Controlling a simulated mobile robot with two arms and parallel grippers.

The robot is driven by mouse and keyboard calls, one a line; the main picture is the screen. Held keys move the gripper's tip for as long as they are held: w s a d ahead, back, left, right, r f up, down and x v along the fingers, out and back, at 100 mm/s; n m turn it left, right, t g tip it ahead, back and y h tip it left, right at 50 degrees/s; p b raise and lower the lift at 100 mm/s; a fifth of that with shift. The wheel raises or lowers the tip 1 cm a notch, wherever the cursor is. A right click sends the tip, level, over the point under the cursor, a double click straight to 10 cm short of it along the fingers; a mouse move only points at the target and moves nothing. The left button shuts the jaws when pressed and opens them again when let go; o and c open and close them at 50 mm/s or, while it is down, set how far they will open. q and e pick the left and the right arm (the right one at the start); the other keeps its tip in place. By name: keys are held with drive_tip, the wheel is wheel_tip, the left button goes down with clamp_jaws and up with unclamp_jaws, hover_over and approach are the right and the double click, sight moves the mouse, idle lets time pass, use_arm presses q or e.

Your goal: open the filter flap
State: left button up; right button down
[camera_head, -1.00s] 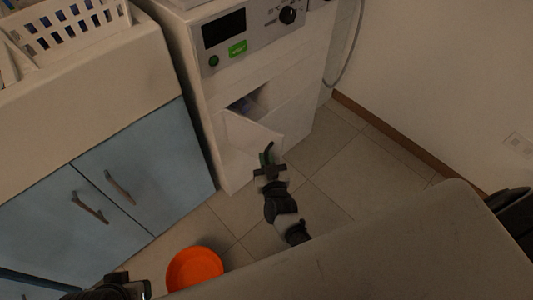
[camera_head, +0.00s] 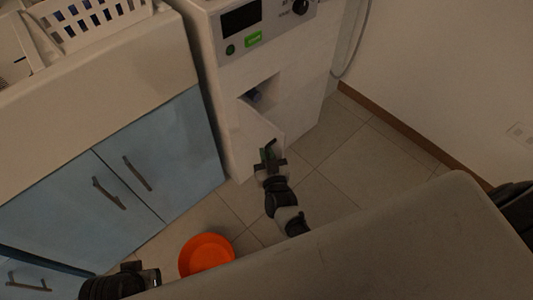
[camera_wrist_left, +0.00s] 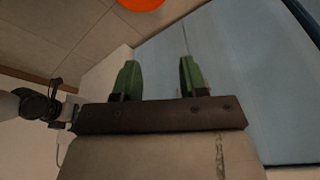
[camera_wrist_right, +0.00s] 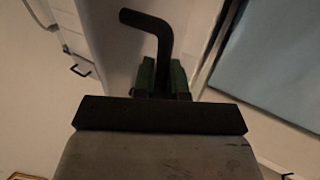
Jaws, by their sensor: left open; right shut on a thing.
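The filter flap (camera_head: 258,132) is a white panel low on the front of the white machine (camera_head: 225,120). It stands swung outward, and the opening (camera_head: 268,88) behind it shows a bluish part (camera_head: 254,95). My right gripper (camera_head: 268,157) is at the flap's free edge. In the right wrist view its green fingers (camera_wrist_right: 163,76) are shut on a dark bent rod (camera_wrist_right: 155,24). Whether the rod touches the flap I cannot tell. My left gripper (camera_wrist_left: 159,78) is open and empty in the left wrist view, facing the blue cabinet.
A blue cabinet (camera_head: 165,150) with bar handles stands left of the machine. A white basket (camera_head: 90,22) sits on its counter. An orange bowl (camera_head: 206,254) is on the tiled floor (camera_head: 340,165). The floor right of the machine is clear up to the wall.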

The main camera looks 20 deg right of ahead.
drive_tip(key=c, duration=1.2)
unclamp_jaws()
drive_tip(key=shift+s, duration=0.1)
drive_tip(key=shift+s+a, duration=0.1)
drive_tip(key=shift+s, duration=0.2)
use_arm(q)
wheel_tip(320, 180, down, 7)
drive_tip(key=p, duration=0.2)
drive_tip(key=shift+w+d, duration=0.15)
drive_tip(key=shift+w, duration=0.15)
use_arm(e)
drive_tip(key=s+a, duration=0.1)
drive_tip(key=s, duration=0.9)
drive_tip(key=shift+a, duration=0.1)
